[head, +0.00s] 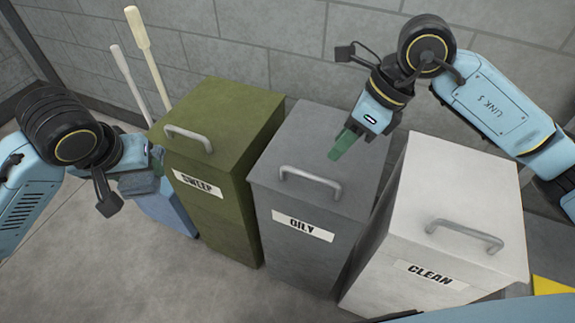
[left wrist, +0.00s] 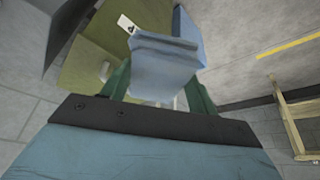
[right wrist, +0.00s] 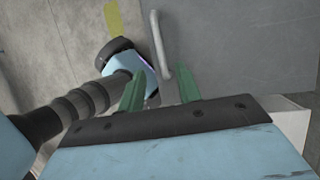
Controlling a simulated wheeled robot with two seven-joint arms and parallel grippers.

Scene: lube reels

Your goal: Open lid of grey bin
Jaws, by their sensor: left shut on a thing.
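The grey bin (head: 305,235) labelled OILY stands in the middle of the head view, its lid (head: 325,128) down. The lid's bar handle (head: 310,176) faces me; it also shows in the right wrist view (right wrist: 157,42). My right gripper (head: 346,150) is over the lid, just beyond the handle in the head view. Its green fingers are apart and empty, with the handle ahead of the gap between them in the right wrist view (right wrist: 160,90). My left gripper (left wrist: 160,90) is shut on a blue-grey, folded-looking thing (left wrist: 162,68), left of the olive bin.
The olive bin (head: 222,215) labelled SWEEP stands close on the left, and the white bin (head: 385,262) labelled CLEAN on the right. A light-blue container (head: 165,212) and pale poles (head: 150,58) are at the left. A block wall (head: 300,45) stands behind.

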